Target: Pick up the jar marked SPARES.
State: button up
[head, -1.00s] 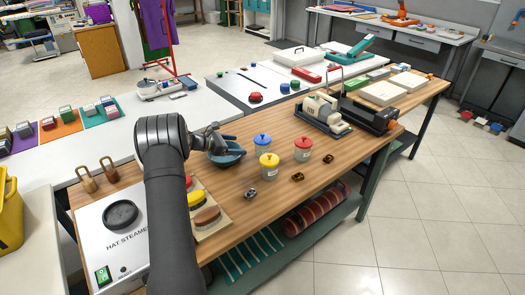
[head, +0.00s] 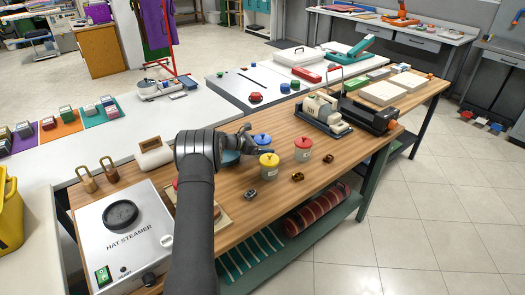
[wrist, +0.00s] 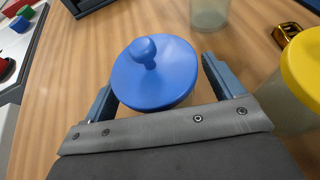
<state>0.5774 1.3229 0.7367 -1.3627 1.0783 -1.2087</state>
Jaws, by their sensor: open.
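Three jars stand on the wooden bench: one with a blue lid (head: 261,138), one with a yellow lid (head: 269,159), one with a red lid (head: 303,143). The labels are too small to read, so I cannot tell which says SPARES. My gripper (head: 254,143) is open at the blue-lidded jar. In the wrist view the blue lid (wrist: 155,72) lies between the spread fingers of my gripper (wrist: 158,82), and hides the jar body. The yellow lid (wrist: 305,62) is close by on the right; a clear jar body (wrist: 209,12) shows at the top.
Small metal pieces (head: 250,193) lie in front of the jars. A hat steamer (head: 125,235) stands at left. A machine with a black end (head: 372,115) stands farther right.

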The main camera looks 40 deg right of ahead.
jog(key=c, duration=1)
jog(key=shift+r, duration=0.1)
jog(key=shift+c, duration=1.3)
